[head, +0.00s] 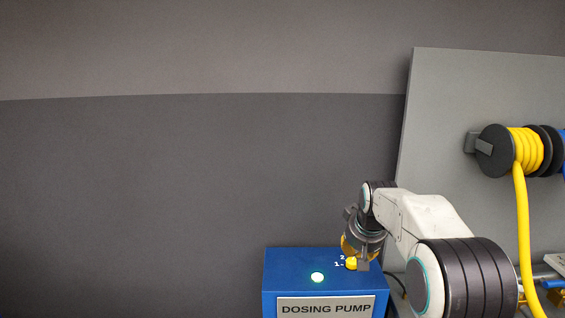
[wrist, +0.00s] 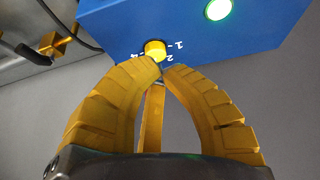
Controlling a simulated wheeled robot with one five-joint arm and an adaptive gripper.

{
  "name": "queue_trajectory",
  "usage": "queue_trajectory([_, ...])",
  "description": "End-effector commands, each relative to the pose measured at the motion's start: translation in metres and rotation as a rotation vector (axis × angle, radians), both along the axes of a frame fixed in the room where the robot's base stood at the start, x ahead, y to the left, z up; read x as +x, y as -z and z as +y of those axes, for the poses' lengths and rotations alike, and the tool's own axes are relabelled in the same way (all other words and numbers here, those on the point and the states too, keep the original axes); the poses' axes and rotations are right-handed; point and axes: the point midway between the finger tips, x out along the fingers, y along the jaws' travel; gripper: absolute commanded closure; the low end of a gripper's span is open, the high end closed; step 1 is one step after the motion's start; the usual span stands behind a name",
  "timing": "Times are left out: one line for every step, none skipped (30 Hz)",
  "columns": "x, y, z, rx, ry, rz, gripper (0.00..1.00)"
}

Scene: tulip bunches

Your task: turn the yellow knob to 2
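The yellow knob (head: 351,263) sits on top of the blue dosing pump box (head: 283,268), beside small white marks, with 1 and 2 readable. In the wrist view the knob (wrist: 155,48) stands just beyond my yellow fingertips. My gripper (wrist: 162,66) has its curved fingers drawn together, with only a narrow gap between the tips. The tips are at the knob's near edge, not around it; I cannot tell whether they touch. In the head view my gripper (head: 355,256) points down at the knob and partly hides it. Which mark the knob points to is unclear.
A lit pale green button (head: 317,277) is on the box left of the knob; it also shows in the wrist view (wrist: 217,9). A grey panel (head: 450,90) with a yellow hose (head: 521,220) stands right. The space left of the box is clear.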

Motion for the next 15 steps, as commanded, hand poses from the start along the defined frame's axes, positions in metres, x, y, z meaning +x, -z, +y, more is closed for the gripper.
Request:
queue_trajectory([-0.011,-0.007,0.001,0.000,0.000,0.002,1.00])
queue_trajectory([-0.017,-0.010,0.001,0.001,0.000,0.004,1.00])
queue_trajectory([-0.026,-0.014,0.001,0.001,0.000,0.008,1.00])
queue_trajectory([-0.033,-0.016,0.002,0.001,0.000,0.011,1.00])
queue_trajectory([-0.041,-0.019,0.002,0.001,0.000,0.014,1.00])
queue_trajectory([-0.051,-0.023,0.002,0.002,-0.001,0.019,1.00])
queue_trajectory([-0.059,-0.025,0.003,0.002,-0.001,0.022,1.00])
queue_trajectory([-0.067,-0.028,0.003,0.001,-0.002,0.025,1.00])
queue_trajectory([-0.077,-0.030,0.003,0.001,-0.002,0.029,1.00])
queue_trajectory([-0.085,-0.032,0.004,0.001,-0.002,0.032,1.00])
queue_trajectory([-0.094,-0.034,0.004,0.001,-0.002,0.035,1.00])
queue_trajectory([-0.105,-0.037,0.004,0.002,-0.002,0.039,1.00])
queue_trajectory([-0.113,-0.038,0.004,0.002,-0.002,0.042,1.00])
queue_trajectory([-0.121,-0.039,0.005,0.002,-0.002,0.045,1.00])
queue_trajectory([-0.133,-0.040,0.005,0.002,-0.002,0.050,1.00])
